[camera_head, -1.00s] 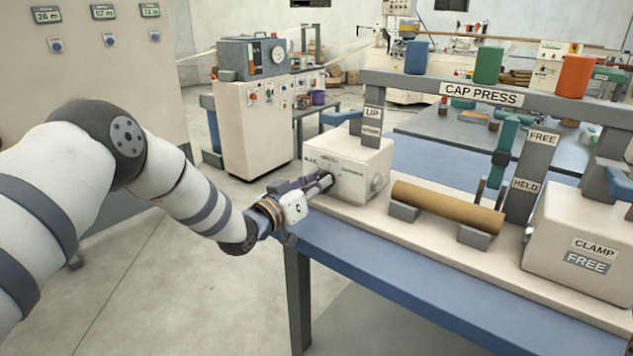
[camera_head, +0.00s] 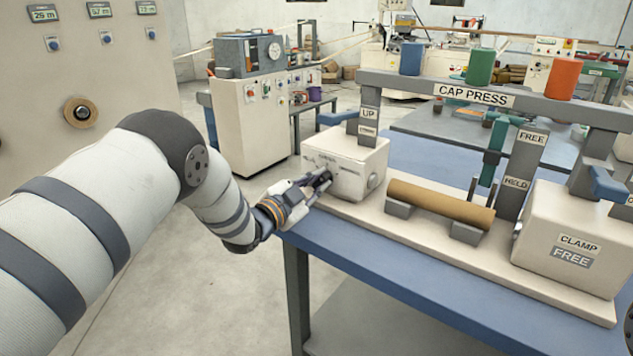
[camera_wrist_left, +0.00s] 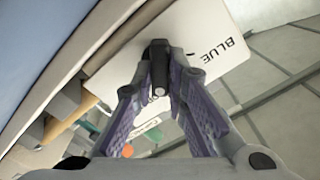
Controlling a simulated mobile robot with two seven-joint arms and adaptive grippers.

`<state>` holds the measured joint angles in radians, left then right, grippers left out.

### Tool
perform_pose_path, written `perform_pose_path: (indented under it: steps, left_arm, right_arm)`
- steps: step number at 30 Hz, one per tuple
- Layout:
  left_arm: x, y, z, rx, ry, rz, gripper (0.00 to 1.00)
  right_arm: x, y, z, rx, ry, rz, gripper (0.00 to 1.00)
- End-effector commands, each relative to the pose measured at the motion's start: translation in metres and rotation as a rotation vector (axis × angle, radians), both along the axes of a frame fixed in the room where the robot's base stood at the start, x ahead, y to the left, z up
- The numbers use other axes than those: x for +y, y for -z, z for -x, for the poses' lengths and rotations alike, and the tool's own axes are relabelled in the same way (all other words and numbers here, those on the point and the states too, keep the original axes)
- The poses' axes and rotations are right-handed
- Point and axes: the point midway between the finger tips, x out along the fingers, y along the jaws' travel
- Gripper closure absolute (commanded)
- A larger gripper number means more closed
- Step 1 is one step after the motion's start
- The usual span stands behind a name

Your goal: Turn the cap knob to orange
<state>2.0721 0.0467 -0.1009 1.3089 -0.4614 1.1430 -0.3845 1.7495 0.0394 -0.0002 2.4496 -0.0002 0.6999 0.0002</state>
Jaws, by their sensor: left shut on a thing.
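The cap knob is a small black knob (camera_head: 322,180) on the front of the white box (camera_head: 345,160) at the left end of the cap press. It also shows in the left wrist view (camera_wrist_left: 159,72). My left gripper (camera_head: 316,184) is at the knob, its fingers on both sides, shut on it. In the left wrist view the purple-padded fingers (camera_wrist_left: 158,92) straddle the knob. A label reading BLUE (camera_wrist_left: 217,50) is on the box face near it. The other knob labels are too small or covered to read. I cannot tell which colour the knob points to.
A brown tube (camera_head: 440,204) lies on grey cradles right of the box. Blue (camera_head: 411,58), green (camera_head: 480,66) and orange (camera_head: 563,77) cylinders stand on the top beam. The clamp box (camera_head: 570,240) is at the right. Open floor lies left of the blue table (camera_head: 400,275).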

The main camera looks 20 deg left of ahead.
Motion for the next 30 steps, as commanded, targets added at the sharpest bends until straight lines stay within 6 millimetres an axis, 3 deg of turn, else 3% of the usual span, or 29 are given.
perform_pose_path:
  steps: [15, 30]
  left_arm:
    - [-0.0006, 0.0023, 0.0006, -0.107, -0.001, -0.301, 1.00]
    - [-0.0005, 0.0030, 0.0006, -0.128, -0.001, -0.361, 1.00]
  right_arm:
    - [0.0000, -0.0044, -0.0043, -0.015, 0.000, 0.000, 0.60]
    - [0.0000, -0.0047, -0.0048, -0.017, 0.000, 0.000, 0.60]
